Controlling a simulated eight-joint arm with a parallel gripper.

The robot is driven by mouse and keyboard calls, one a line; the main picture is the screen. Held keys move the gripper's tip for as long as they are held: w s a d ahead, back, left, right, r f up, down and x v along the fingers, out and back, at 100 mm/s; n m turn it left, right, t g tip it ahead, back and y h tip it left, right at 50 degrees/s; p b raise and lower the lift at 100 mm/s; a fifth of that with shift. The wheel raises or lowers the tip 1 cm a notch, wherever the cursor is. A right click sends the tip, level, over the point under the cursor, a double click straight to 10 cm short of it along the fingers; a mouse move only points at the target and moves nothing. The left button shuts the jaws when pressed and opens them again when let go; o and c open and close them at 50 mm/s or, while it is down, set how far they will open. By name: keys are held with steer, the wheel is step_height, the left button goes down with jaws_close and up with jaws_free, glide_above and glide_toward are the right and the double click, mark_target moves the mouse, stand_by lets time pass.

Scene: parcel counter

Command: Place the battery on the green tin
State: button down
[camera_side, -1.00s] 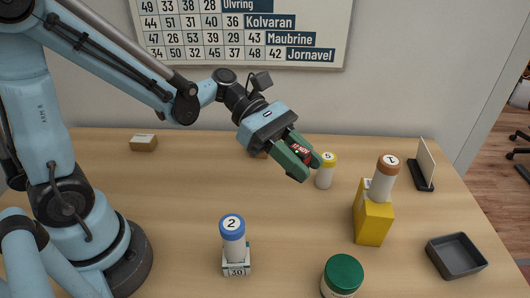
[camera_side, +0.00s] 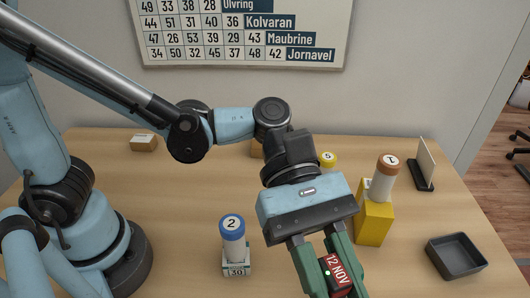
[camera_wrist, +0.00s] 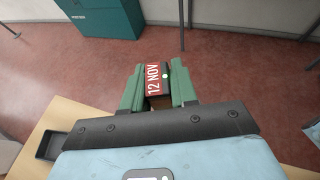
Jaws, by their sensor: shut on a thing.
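The battery (camera_side: 338,272), red and black with a "12 NOV" label, is held between the green fingers of my gripper (camera_side: 328,272). In the wrist view the battery (camera_wrist: 153,80) sits between both fingers of my gripper (camera_wrist: 157,88). The lower end of the grip is cut off by the side view's bottom edge. The green tin is not visible now; in the side view my gripper covers the front spot where it stood. The wrist view shows no tin either.
A yellow box (camera_side: 373,224) with a brown-capped bottle (camera_side: 383,184) stands just right of my gripper. A grey tray (camera_side: 456,272) is farther right. A blue-capped bottle (camera_side: 233,245) stands on a small block (camera_side: 236,268) to the left. A yellow-capped bottle (camera_side: 328,159) is partly hidden behind my wrist.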

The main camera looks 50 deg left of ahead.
steer(key=w+f, duration=0.2)
steer(key=w, duration=0.1)
steer(key=w+a+f, duration=0.1)
steer(key=w+f, duration=0.1)
steer(key=w, duration=0.1)
steer(key=w+a+f, duration=0.1)
steer(key=w+f, duration=0.1)
steer(key=w, duration=0.1)
steer(key=shift+w, duration=0.4)
steer(key=shift+f, duration=2.05)
steer(key=shift+w, duration=0.1)
steer(key=c, duration=0.9)
jaws_free()
steer(key=shift+f, duration=0.15)
